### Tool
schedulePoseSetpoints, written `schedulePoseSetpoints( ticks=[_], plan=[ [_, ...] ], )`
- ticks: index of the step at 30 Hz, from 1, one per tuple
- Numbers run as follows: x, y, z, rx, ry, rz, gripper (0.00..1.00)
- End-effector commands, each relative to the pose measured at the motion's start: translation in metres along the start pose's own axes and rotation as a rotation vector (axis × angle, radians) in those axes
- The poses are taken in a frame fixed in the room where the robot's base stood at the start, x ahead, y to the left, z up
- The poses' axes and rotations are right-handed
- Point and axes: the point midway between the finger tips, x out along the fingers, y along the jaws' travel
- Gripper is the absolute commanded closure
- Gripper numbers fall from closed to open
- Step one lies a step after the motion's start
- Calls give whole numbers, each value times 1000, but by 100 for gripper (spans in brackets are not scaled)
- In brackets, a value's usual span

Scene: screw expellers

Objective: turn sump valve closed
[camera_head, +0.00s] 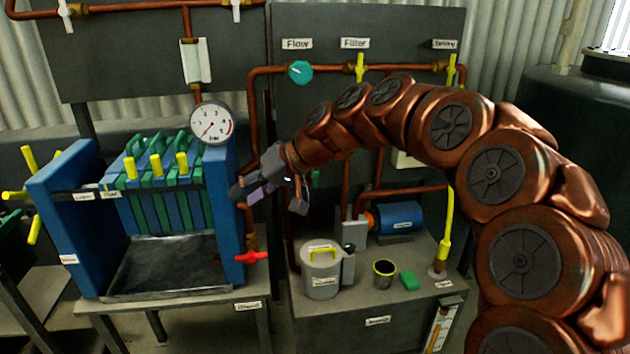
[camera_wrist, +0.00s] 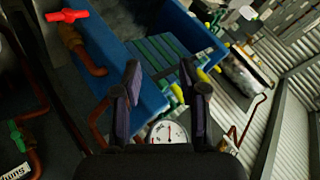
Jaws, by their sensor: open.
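A green handle (camera_wrist: 17,137) is at the left edge of the wrist view, beside a partly legible label. My gripper (camera_head: 262,198) is in front of the right end of the blue filter press (camera_head: 66,215), above the red handle. In the wrist view its fingers (camera_wrist: 160,78) are apart with nothing held between them.
A lidded grey pot (camera_head: 321,275), a dark cup (camera_head: 384,273) and a green block (camera_head: 409,281) stand on the right bench.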

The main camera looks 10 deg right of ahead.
Motion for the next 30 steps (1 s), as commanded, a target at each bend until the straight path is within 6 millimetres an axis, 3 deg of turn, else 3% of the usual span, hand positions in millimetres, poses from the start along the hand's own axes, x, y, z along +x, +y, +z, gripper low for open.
schedulePoseSetpoints(
  ticks=[1, 6, 11, 15, 22, 30],
  plan=[
    [16, 15, -14, 2, 36, -22, 58],
    [37, 55, -71, 3, 175, -72, 58],
    [54, 104, -115, 8, 303, -86, 58],
    [65, 156, -147, 9, 419, -67, 58],
    [75, 249, -180, -11, 598, 17, 58],
    [73, 348, -194, -92, 775, 186, 58]
  ],
)
